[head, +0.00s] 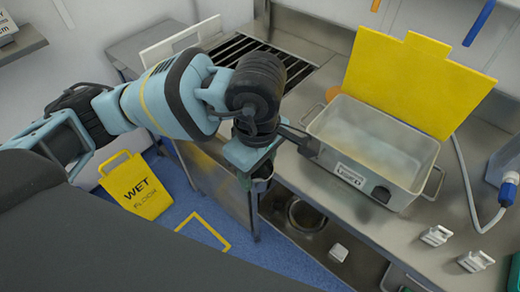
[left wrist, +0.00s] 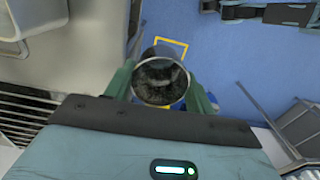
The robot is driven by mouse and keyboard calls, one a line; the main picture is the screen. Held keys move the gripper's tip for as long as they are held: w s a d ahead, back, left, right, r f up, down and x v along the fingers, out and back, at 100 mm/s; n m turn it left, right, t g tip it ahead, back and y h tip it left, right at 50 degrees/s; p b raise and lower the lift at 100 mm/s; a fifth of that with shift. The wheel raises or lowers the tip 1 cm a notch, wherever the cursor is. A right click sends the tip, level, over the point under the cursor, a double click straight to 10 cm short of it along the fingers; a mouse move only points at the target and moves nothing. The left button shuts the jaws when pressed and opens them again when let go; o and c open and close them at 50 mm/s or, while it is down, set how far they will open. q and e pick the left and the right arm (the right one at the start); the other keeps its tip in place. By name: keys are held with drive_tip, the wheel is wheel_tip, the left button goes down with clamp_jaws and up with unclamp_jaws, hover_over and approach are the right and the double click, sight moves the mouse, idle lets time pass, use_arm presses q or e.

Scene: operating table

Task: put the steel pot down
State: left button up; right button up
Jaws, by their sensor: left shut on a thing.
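My left gripper (head: 258,178) points down in front of the steel counter's front edge, left of the metal basin. It is shut on the steel pot (head: 263,184), a small round vessel mostly hidden by the gripper in the head view. In the left wrist view the steel pot (left wrist: 160,92) shows its round rim and dark inside between the green fingers of the left gripper (left wrist: 161,86). Blue floor shows behind it, so it hangs clear of the counter top. My right gripper is not in view.
A metal basin (head: 345,170) with a yellow lid (head: 405,80) stands on the counter (head: 455,195). A slatted drain area (head: 265,62) lies at the back left. A round metal bowl or opening (head: 305,214) is below the counter. A yellow wet-floor sign (head: 138,188) stands at left.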

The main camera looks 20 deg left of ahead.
use_arm(q)
drive_tip(key=shift+s+d, duration=0.1)
drive_tip(key=shift+s, duration=0.25)
